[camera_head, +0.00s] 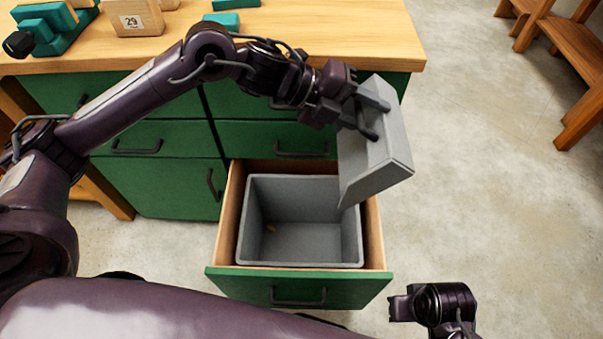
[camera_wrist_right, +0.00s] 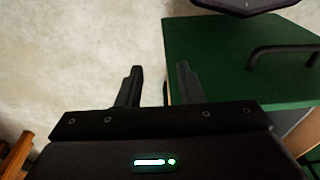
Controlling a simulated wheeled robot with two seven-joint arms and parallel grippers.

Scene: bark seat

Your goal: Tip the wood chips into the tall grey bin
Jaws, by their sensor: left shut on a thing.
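The tall grey bin (camera_head: 305,254) stands inside the pulled-out drawer of the green cabinet, its open top facing up.
The open drawer's green front (camera_head: 298,289) sticks out from the cabinet (camera_head: 160,170). The wooden worktop (camera_head: 300,30) holds a block marked 29 (camera_head: 132,20) and teal items (camera_head: 50,32). Wooden stools (camera_head: 570,50) stand at the upper right. The floor at right is clear.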

